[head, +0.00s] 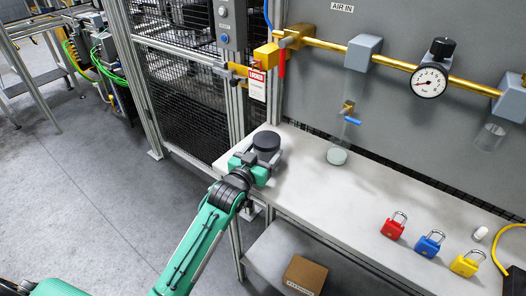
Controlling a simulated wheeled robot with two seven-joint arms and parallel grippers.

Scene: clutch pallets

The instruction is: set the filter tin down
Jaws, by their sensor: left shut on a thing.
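The filter tin (266,143) is a short round tin with a black top. It is at the left end of the grey workbench (330,185). My left gripper (259,167) comes in from the lower left and is shut on the tin, low on its near side. The gripper hides the lower part of the tin, so I cannot tell whether its base touches the bench top. My right gripper is not in view.
Red (393,226), blue (430,243) and yellow padlocks (467,263) lie to the right. A cardboard box (304,276) is on the lower shelf. The bench middle is clear.

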